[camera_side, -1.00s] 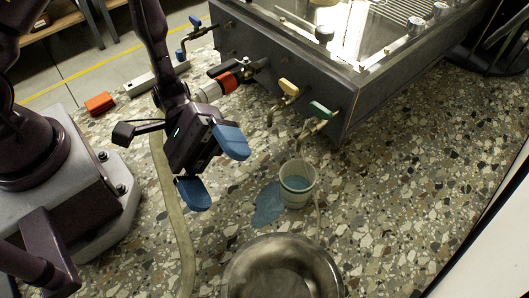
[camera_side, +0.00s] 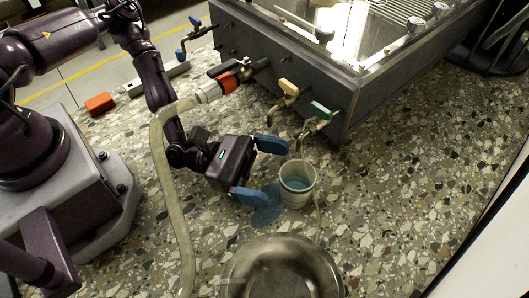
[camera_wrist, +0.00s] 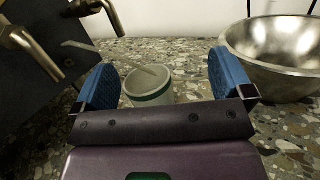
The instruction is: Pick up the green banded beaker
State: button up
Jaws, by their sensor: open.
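The green banded beaker (camera_side: 297,186) stands upright on the speckled floor in the side view, with bluish liquid inside. A thin tube hangs from the green-handled tap (camera_side: 318,113) to the beaker. In the wrist view the beaker (camera_wrist: 149,88) shows its green band, with the tube end at its mouth. My gripper (camera_side: 268,170) is open, with blue fingers, just left of the beaker and pointing at it. In the wrist view the beaker lies ahead, between the open fingers (camera_wrist: 168,88) and nearer the left one. Nothing is held.
A metal bowl (camera_side: 281,244) stands close in front of the beaker. A blue puddle (camera_side: 267,214) lies beside the beaker. The dark tank (camera_side: 345,95) with taps stands behind. A thick hose (camera_side: 166,187) runs down on the left. Floor to the right is clear.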

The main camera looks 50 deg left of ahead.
aim_at(298, 175)
jog(key=w+a+f+g, duration=0.1)
jog(key=w+a+f+m+g, duration=0.1)
jog(key=g, duration=0.1)
jog(key=w+a+m+g, duration=0.1)
jog(key=shift+a+f+g+h, duration=0.3)
jog(key=shift+f+g, duration=0.1)
jog(key=shift+w+a+f+g, duration=0.2)
jog(key=shift+a+f+g, duration=0.15)
jog(key=shift+g, duration=0.15)
jog(key=shift+x, duration=3.75)
jog(key=shift+f, duration=0.15)
jog(key=c, duration=1)
jog(key=shift+c, duration=0.2)
jog(key=shift+r, duration=0.2)
jog(key=shift+s, duration=4.95)
jog(key=shift+f, duration=0.2)
